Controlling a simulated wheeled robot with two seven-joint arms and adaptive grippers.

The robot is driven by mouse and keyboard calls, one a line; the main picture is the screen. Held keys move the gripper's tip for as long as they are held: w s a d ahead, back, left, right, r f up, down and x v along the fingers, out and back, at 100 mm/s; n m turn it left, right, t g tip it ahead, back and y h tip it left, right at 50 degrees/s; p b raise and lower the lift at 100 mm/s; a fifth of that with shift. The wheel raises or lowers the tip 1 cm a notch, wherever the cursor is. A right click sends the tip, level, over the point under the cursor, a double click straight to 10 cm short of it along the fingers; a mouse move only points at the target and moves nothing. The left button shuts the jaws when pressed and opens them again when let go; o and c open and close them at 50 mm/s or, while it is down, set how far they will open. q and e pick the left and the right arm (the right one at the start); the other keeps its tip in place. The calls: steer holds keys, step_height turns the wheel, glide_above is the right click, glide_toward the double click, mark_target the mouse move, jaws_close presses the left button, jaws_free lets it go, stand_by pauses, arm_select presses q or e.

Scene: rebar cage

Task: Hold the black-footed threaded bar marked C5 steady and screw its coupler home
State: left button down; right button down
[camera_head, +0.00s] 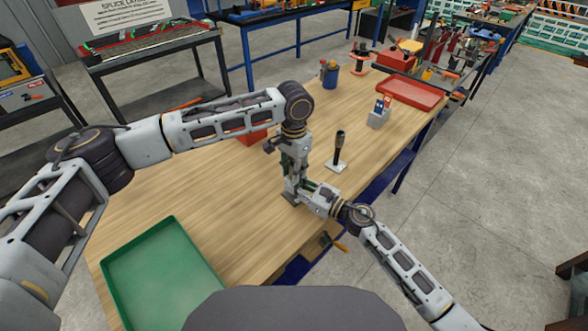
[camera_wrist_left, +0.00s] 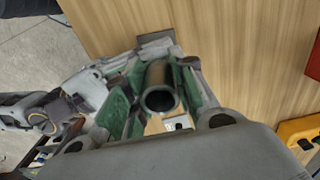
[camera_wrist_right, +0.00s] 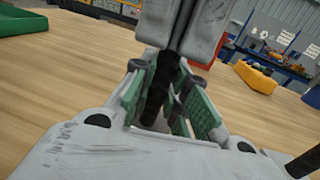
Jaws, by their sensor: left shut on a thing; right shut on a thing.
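A dark upright bar (camera_wrist_right: 154,104) stands near the front edge of the wooden table, mostly hidden by both grippers in the head view. Its dark foot plate (camera_head: 290,199) shows just below them. My left gripper (camera_head: 292,160) points down from above and is shut on the dark hollow coupler (camera_wrist_left: 161,90), its open end facing the left wrist camera. My right gripper (camera_head: 306,188) comes in from the side, below the left one, and is shut on the bar. The right wrist view shows the left fingers (camera_wrist_right: 183,28) just above. No C5 marking is legible.
A second dark bar (camera_head: 339,147) stands on a white foot (camera_head: 336,166) just right of the grippers. A green tray (camera_head: 163,272) lies at the front left. A blue cup (camera_head: 330,78), a small card holder (camera_head: 378,118) and a red tray (camera_head: 411,95) stand farther back.

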arm_select(q)
steer(key=c, duration=1.1)
jaws_free()
step_height(320, 180, up, 12)
arm_select(e)
steer(key=c, duration=1.3)
jaws_free()
steer(key=shift+d, duration=0.1)
steer(key=shift+v, duration=5.85)
